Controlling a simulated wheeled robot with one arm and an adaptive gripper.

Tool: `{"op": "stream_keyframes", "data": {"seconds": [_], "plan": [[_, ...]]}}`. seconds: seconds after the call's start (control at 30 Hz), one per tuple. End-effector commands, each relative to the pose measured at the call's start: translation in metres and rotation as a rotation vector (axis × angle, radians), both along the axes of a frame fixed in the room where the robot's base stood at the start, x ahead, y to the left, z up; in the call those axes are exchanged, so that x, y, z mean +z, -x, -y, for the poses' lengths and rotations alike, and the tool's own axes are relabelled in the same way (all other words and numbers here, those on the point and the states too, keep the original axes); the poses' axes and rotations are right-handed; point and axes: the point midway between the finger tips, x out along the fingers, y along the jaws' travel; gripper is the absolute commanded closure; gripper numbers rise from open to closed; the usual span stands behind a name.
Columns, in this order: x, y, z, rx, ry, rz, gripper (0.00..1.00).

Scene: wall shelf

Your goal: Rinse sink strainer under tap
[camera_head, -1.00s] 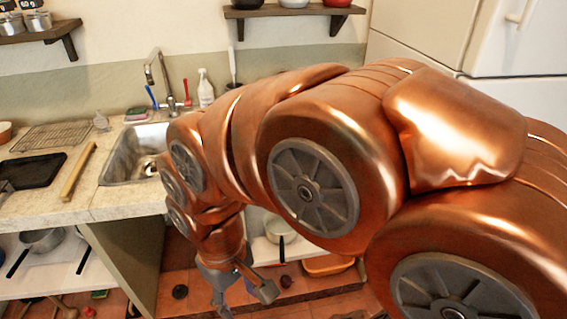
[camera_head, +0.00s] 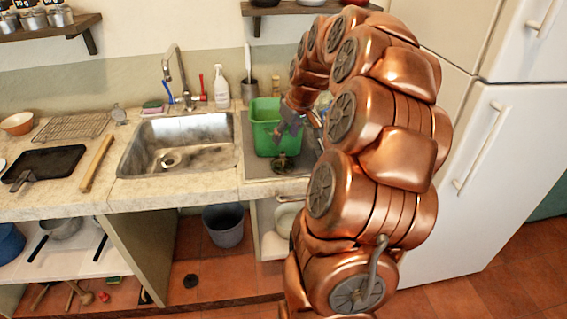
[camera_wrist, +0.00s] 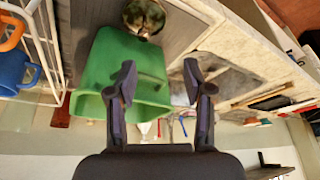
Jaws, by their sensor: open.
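A small round metal piece with a dark inside, which looks like the sink strainer (camera_head: 282,163), sits on the grey drainboard in front of a green bin. It also shows at the top of the wrist view (camera_wrist: 143,15). The tap (camera_head: 180,72) rises behind the metal sink basin (camera_head: 205,128), with a blue and a red handle. My gripper (camera_head: 290,124) is beside the green bin, above the strainer and right of the basin. In the wrist view my gripper (camera_wrist: 160,80) is open and empty, with the bin behind its fingers.
The green bin (camera_head: 262,125) stands close to my gripper. A white rack (camera_wrist: 45,40) with a blue mug (camera_wrist: 14,70) is beside it in the wrist view. A spray bottle (camera_head: 221,87) stands behind the basin. The basin looks empty.

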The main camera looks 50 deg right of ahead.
Motion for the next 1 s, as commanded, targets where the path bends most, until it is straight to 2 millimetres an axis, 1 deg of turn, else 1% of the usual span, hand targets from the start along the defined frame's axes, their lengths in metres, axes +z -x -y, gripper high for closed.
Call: {"op": "stream_keyframes", "data": {"seconds": [0.03, 0.1, 0.17, 0.27, 0.37, 0.63, 0.7, 0.87, 1.0], "plan": [[0.0, 0.002, 0.012, -0.012, 0.006, 0.006, 0.49], [-0.001, 0.002, 0.021, -0.019, 0.011, 0.011, 0.49], [-0.003, 0.002, 0.024, -0.02, 0.013, 0.011, 0.49], [-0.009, 0.0, 0.024, -0.019, 0.012, 0.009, 0.49], [-0.02, -0.004, 0.024, -0.019, 0.011, 0.008, 0.49], [-0.056, -0.02, 0.026, -0.021, 0.009, 0.009, 0.49], [-0.061, -0.022, 0.027, -0.02, 0.011, 0.01, 0.49], [-0.065, -0.024, 0.027, -0.02, 0.014, 0.012, 0.49], [-0.072, -0.028, 0.027, -0.019, 0.012, 0.01, 0.49]]}}
